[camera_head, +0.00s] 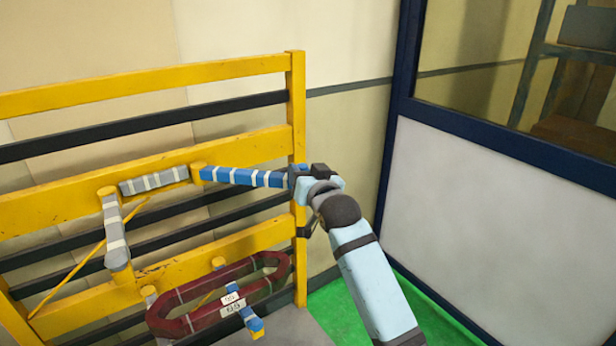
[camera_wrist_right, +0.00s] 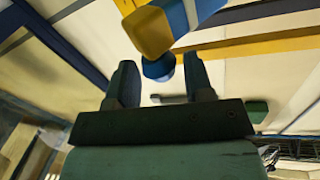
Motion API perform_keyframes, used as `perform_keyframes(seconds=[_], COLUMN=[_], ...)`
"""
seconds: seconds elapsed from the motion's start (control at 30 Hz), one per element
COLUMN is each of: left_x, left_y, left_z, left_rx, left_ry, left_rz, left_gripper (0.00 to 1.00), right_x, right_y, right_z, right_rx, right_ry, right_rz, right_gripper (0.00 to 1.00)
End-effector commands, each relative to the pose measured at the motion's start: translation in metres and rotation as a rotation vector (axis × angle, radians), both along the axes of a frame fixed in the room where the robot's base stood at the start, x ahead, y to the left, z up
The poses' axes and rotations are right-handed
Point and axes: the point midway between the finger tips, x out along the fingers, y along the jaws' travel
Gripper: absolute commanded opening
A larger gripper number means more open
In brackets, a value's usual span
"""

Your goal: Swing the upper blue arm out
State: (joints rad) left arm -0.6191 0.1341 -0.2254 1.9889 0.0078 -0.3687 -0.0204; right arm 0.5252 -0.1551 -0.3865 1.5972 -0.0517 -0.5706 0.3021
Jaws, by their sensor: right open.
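The upper blue arm (camera_head: 242,177), banded with white stripes, extends right from a yellow pivot on the yellow frame (camera_head: 60,204). Its right end meets my right gripper (camera_head: 307,177) in the head view. In the right wrist view my gripper (camera_wrist_right: 161,75) is open, with its two fingers apart. A round blue end (camera_wrist_right: 158,68) shows between or just beyond the fingertips, below a blue and yellow piece (camera_wrist_right: 150,32). I cannot tell whether the fingers touch it. My left gripper is out of view.
Grey striped arms (camera_head: 153,181) join the upper pivot on the left. A dark red coil (camera_head: 190,322) with number labels hangs low, near a lower blue arm (camera_head: 251,320). A yellow post (camera_head: 297,100) stands close behind my gripper. A white panel (camera_head: 490,230) with a dark blue frame stands right.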

Motion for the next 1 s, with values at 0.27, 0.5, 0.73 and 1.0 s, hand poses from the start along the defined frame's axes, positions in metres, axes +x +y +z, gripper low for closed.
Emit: perform_keyframes(seconds=[0.27,0.5,0.73,1.0], left_x=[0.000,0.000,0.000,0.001], left_y=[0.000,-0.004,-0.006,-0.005], left_z=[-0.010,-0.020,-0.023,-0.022], left_rx=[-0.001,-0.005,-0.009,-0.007], left_ry=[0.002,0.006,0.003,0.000], left_rz=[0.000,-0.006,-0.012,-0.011], left_gripper=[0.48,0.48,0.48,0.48], right_x=[-0.034,-0.086,-0.119,-0.128], right_y=[-0.014,-0.034,-0.047,-0.051], right_z=[-0.003,-0.003,-0.001,-0.001], right_rx=[0.001,0.000,0.000,0.000], right_ry=[-0.001,-0.001,0.000,0.001], right_rz=[0.001,0.001,0.000,0.000], right_gripper=[0.48,0.48,0.48,0.48])
